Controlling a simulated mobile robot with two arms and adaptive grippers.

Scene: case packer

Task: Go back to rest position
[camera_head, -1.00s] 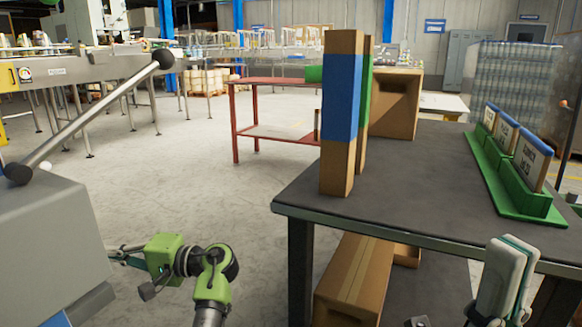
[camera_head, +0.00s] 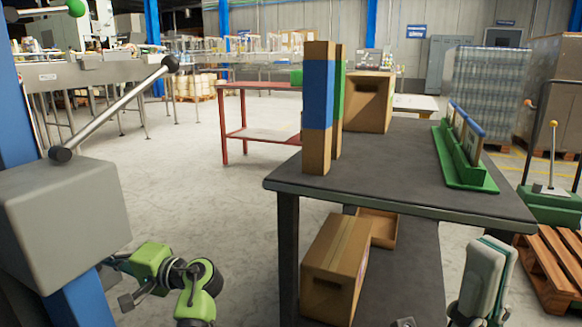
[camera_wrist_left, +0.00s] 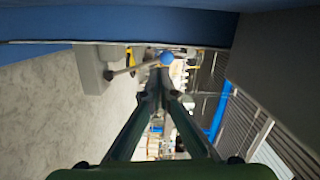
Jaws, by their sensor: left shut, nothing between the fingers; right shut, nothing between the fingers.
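My right gripper (camera_head: 485,272) shows at the lower right of the head view, its two pale fingers upright and together, with nothing held. It is in front of the dark table's right front side. My left gripper (camera_wrist_left: 165,88) fills the middle of the left wrist view. Its long dark green fingers run close together toward the tips, with nothing between them. In the head view, green and black parts of my left arm show at the lower left, beside a grey box-shaped machine housing (camera_head: 65,220); I cannot make out its fingers there.
A wooden pallet (camera_head: 555,265) stands at right. Floor left of the table is clear.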

